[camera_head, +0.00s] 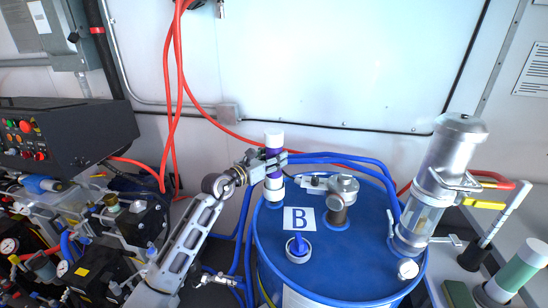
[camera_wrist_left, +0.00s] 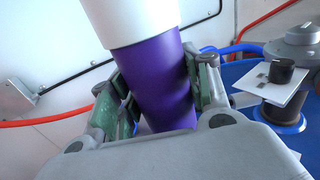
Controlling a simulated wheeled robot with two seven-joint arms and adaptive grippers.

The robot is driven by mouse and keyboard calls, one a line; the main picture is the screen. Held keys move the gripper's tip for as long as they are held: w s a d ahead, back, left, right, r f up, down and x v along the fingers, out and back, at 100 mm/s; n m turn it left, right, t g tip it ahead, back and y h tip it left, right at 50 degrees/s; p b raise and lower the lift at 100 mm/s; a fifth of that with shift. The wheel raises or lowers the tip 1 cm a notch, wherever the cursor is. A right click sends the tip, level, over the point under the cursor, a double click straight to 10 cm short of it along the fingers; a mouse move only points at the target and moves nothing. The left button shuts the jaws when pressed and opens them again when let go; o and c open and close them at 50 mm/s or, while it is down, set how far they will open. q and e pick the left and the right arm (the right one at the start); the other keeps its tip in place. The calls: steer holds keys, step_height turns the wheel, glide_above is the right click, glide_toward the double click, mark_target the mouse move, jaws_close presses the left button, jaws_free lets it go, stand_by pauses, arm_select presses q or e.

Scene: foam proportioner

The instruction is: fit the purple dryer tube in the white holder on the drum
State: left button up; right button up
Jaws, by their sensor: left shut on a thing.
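The purple dryer tube (camera_head: 272,154) has a white top end and stands nearly upright over the back left of the blue drum (camera_head: 340,262). My left gripper (camera_head: 266,163) is shut around its purple middle. In the left wrist view, the purple tube (camera_wrist_left: 164,85) sits between the green-padded fingers of my left gripper (camera_wrist_left: 160,95), with the white end above. A white cylindrical part (camera_head: 274,184) shows directly below the gripper at the drum's edge. I cannot tell whether it is the tube's lower end or the white holder, nor whether they touch. My right gripper is not in view.
A tall clear-and-metal cylinder (camera_head: 432,185) stands at right. Blue hoses (camera_head: 340,160) run behind the tube.

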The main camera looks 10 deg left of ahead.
arm_select(q)
steer(key=o, duration=1)
steer(key=shift+s+a, duration=0.1)
steer(key=shift+s, duration=0.05)
steer(key=shift+p+v, duration=0.35)
steer(key=shift+v, duration=5.05)
